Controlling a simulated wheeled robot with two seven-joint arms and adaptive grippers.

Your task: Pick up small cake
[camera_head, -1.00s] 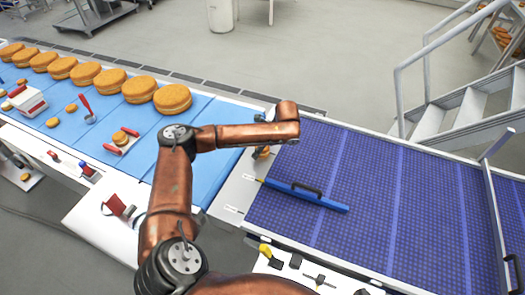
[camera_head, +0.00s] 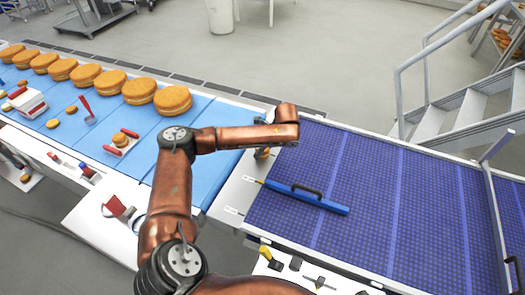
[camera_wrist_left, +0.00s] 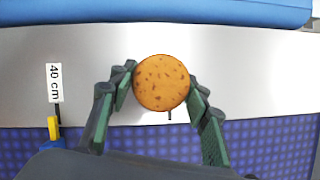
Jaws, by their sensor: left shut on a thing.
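A small round cake (camera_wrist_left: 161,82), golden brown with darker specks, sits between the green fingers of my left gripper (camera_wrist_left: 163,92) in the left wrist view. The fingers are shut on its two sides. Behind the cake is a bare metal strip between a light blue belt and a dark blue textured belt. I cannot tell how high the cake is above the strip. In the head view my copper left arm reaches over this strip, and its wrist mostly hides the left gripper (camera_head: 262,153). The right gripper is not in view.
Several large filled rounds (camera_head: 173,99) line the far side of the light blue belt (camera_head: 190,150). Other small cakes (camera_head: 53,123) lie on that belt. A blue bar with a black handle (camera_head: 320,201) lies on the dark blue belt (camera_head: 410,220). White stairs (camera_head: 480,105) stand behind it.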

